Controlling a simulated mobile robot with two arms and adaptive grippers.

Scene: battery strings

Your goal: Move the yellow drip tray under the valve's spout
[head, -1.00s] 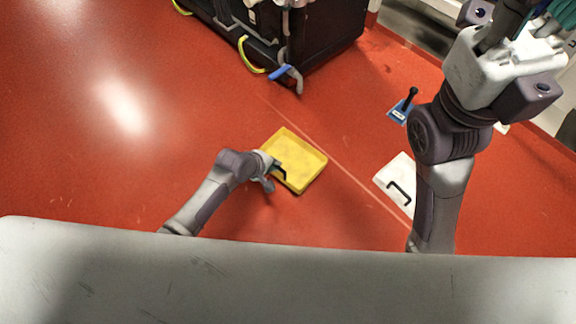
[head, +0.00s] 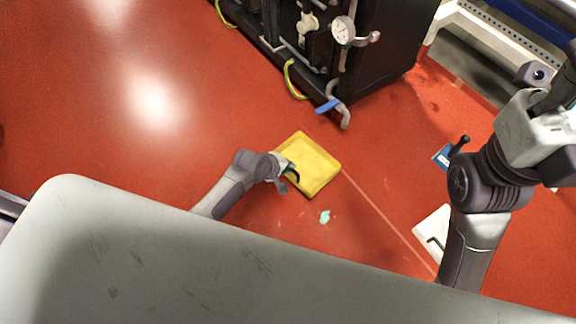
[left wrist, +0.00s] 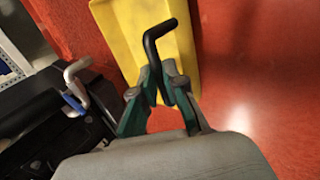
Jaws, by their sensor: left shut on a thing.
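The yellow drip tray (head: 312,165) lies on the red floor in the middle of the head view. My left gripper (head: 288,174) is shut on the tray's black handle at its near left side. In the left wrist view the fingers (left wrist: 160,92) close around the black handle (left wrist: 157,38), with the yellow tray (left wrist: 120,25) behind. The spout also shows in the left wrist view (left wrist: 76,68). My right gripper is out of view.
The black cabinet (head: 390,50) with a gauge (head: 343,30) stands at the top. A pale green patch (head: 325,216) lies on the floor below the tray. A blue item (head: 443,156) and a white lidded item (head: 434,228) are at the right. The floor at left is clear.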

